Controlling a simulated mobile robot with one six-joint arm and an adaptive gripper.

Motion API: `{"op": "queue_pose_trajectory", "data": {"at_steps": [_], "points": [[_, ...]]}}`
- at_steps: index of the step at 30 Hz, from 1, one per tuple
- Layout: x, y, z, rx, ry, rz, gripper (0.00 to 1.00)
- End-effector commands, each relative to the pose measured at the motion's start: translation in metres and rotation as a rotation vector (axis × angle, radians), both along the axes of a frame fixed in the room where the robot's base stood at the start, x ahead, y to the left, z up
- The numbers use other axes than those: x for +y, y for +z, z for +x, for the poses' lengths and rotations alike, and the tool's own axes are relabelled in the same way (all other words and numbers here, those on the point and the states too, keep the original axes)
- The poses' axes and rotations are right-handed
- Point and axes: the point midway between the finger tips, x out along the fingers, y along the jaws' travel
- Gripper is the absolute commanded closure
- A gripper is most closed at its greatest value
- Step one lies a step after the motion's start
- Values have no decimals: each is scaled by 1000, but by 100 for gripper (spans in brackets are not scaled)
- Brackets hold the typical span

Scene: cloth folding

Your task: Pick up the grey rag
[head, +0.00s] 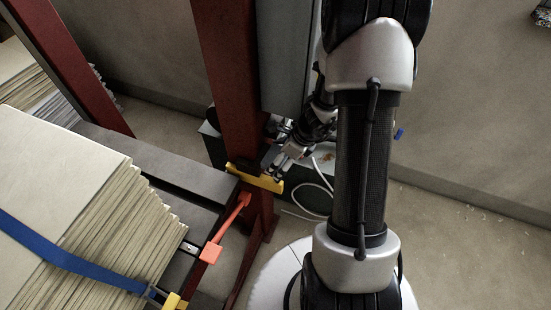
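I cannot make out a grey rag for certain in the head view. My gripper (276,172) is small in the picture, partly behind my arm, and points down and left. Its tip is close to a yellow bracket (254,178) at the dark red post. I cannot tell whether it touches the bracket, whether its fingers are open, or whether they hold anything.
A dark red post (226,75) stands beside my gripper. At left, a stack of pale sheets (60,180) with a blue strap (60,255) lies near a grey beam (150,158). An orange-red bar (228,222) juts nearby. A white cable (318,190) hangs behind.

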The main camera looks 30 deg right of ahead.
Motion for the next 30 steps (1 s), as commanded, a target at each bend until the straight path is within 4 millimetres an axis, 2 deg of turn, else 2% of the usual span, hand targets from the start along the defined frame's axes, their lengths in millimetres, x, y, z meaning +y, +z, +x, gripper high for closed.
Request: {"op": "queue_pose_trajectory", "data": {"at_steps": [2,22,30], "points": [[0,0,0,0,0,0,4],[0,0,0,0,-1,0,49],[0,1,0,0,-1,0,49]]}}
